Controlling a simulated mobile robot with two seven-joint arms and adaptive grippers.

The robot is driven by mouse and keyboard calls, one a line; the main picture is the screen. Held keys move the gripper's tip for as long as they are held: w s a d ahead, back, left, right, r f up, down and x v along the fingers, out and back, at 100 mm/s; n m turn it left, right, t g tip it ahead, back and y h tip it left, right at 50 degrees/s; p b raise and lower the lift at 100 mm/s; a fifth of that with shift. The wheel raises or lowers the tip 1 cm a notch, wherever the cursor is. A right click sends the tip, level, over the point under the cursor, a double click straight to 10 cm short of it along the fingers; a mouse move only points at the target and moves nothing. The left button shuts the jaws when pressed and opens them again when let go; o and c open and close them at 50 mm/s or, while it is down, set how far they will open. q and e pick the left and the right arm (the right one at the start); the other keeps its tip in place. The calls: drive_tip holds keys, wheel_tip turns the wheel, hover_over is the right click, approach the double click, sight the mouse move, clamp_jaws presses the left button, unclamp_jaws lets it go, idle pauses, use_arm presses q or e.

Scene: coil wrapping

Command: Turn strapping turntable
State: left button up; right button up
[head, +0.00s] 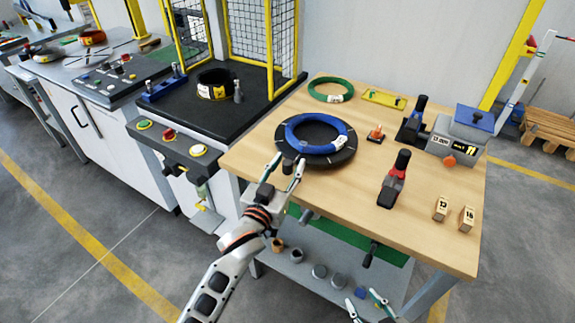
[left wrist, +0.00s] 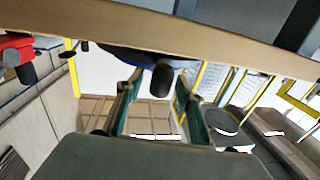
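The strapping turntable is a black disc (head: 345,155) at the near left edge of the wooden table. A blue coil (head: 302,124) with a pale label lies on it. A dark upright knob (head: 287,166) stands at the disc's near-left rim; what looks like this knob shows in the left wrist view (left wrist: 161,80). My left gripper (head: 284,170) is open, with its green-padded fingers (left wrist: 160,98) on either side of the knob and visible gaps. My right gripper (head: 366,303) is open and empty, low at the bottom edge, in front of the table.
A red-and-black hand tool (head: 395,180) stands right of the turntable. A grey device with a display (head: 458,132), numbered wooden blocks (head: 441,208), an orange item (head: 376,133) and a green coil (head: 331,90) are also on the table. A black station with yellow mesh guards (head: 265,45) adjoins it at left.

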use_arm(q)
drive_tip(key=shift+s, duration=0.1)
drive_tip(key=v, duration=1.2)
drive_tip(key=s+a+f+g+y, duration=0.2)
drive_tip(key=s+a+f, duration=0.6)
drive_tip(key=f, duration=0.4)
drive_tip(key=s+a+f+g+y, duration=0.2)
drive_tip(key=s+a+f, duration=0.6)
drive_tip(key=f, duration=0.4)
drive_tip(key=shift+g, duration=0.9)
